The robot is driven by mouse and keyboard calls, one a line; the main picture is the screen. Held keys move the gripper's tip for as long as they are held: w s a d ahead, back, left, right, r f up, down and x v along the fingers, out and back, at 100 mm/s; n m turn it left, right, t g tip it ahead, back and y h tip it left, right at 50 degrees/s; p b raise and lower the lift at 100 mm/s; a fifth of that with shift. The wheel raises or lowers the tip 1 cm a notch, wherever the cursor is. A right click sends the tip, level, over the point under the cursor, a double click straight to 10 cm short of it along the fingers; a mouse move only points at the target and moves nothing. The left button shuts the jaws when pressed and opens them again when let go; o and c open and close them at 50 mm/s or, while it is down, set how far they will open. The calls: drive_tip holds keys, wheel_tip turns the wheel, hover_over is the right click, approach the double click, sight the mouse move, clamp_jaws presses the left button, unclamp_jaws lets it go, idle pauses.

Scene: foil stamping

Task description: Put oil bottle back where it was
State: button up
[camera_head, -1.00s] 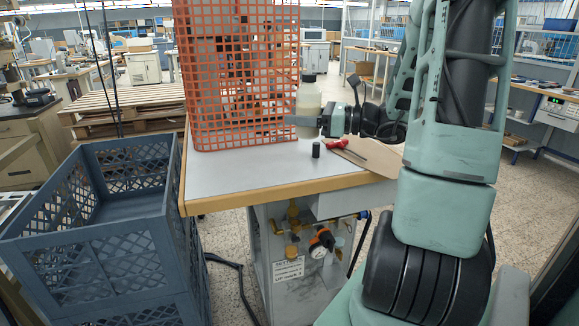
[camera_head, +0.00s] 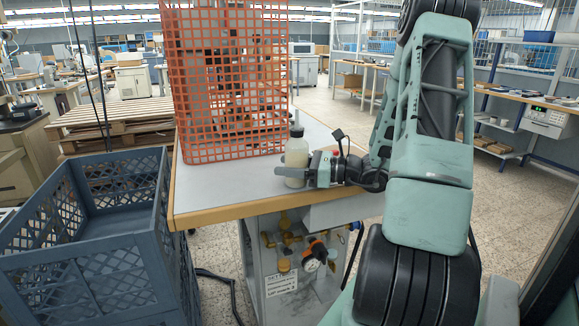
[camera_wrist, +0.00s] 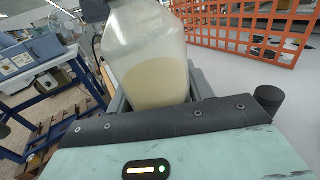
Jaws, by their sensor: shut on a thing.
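The oil bottle (camera_head: 297,152) is clear plastic with a dark cap and pale yellowish liquid. In the head view it is upright over the front part of the grey table (camera_head: 225,190), right of the orange mesh guard. My gripper (camera_head: 292,173) is shut around its lower part from the right. I cannot tell whether its base touches the table. In the wrist view the bottle (camera_wrist: 150,60) fills the middle between my fingers, with liquid in its lower part. Its base is hidden behind my gripper body.
The orange mesh guard (camera_head: 228,85) stands close behind and left of the bottle. A small black cylinder (camera_wrist: 269,98) shows right of my gripper in the wrist view. A blue-grey crate (camera_head: 105,250) stands left of the table. Bare tabletop lies left of the bottle.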

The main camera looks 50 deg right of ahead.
drive_tip(key=o, duration=1.2)
drive_tip(key=shift+f, duration=0.15)
drive_tip(key=shift+r, duration=0.25)
drive_tip(key=b+v, duration=0.1)
drive_tip(key=v, duration=1.1)
drive_tip(key=shift+s+a, duration=0.1)
